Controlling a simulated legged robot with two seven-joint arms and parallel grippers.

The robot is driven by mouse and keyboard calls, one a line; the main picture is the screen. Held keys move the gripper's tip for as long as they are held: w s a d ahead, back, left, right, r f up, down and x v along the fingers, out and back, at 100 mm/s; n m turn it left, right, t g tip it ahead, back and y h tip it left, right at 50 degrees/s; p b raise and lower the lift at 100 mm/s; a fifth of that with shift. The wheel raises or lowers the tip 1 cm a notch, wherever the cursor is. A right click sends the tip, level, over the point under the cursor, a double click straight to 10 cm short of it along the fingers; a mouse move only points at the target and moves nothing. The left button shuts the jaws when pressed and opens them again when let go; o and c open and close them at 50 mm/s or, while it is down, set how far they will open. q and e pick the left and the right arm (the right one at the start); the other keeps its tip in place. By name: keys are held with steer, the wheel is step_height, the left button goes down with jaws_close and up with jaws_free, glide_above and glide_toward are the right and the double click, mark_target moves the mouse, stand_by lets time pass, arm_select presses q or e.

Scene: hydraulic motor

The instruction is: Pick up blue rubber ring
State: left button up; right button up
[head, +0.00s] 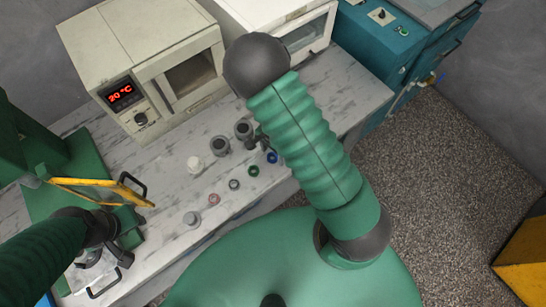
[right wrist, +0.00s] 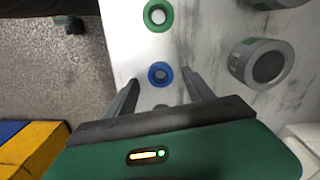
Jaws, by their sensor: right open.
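The blue rubber ring (right wrist: 151,77) lies flat on the marble worktop. In the right wrist view it sits between my right gripper's two fingers (right wrist: 160,78), which are open, apart and empty. Its height under the fingers is hard to judge. In the head view the blue ring (head: 272,157) shows just right of my right gripper (head: 259,143), close to my arm. My left gripper (head: 118,252) is at the lower left, near a yellow-framed guard; its jaws are not clear.
A green ring (right wrist: 147,17) lies beside the blue one. Dark grey cylinders (head: 220,146), a white part (head: 194,164), a pink ring (head: 214,199) and other small parts stand nearby. An oven (head: 113,60) reading 20 °C stands behind. The worktop's edge is close to the rings.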

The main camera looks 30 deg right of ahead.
steer(key=shift+a+f, duration=0.1)
steer(key=shift+f, duration=0.4)
steer(key=shift+w+a, duration=0.1)
steer(key=shift+a, duration=0.1)
steer(key=shift+c, duration=0.5)
steer(key=shift+d, duration=0.15)
steer(key=c, duration=1.2)
jaws_close()
steer(key=shift+r, duration=0.15)
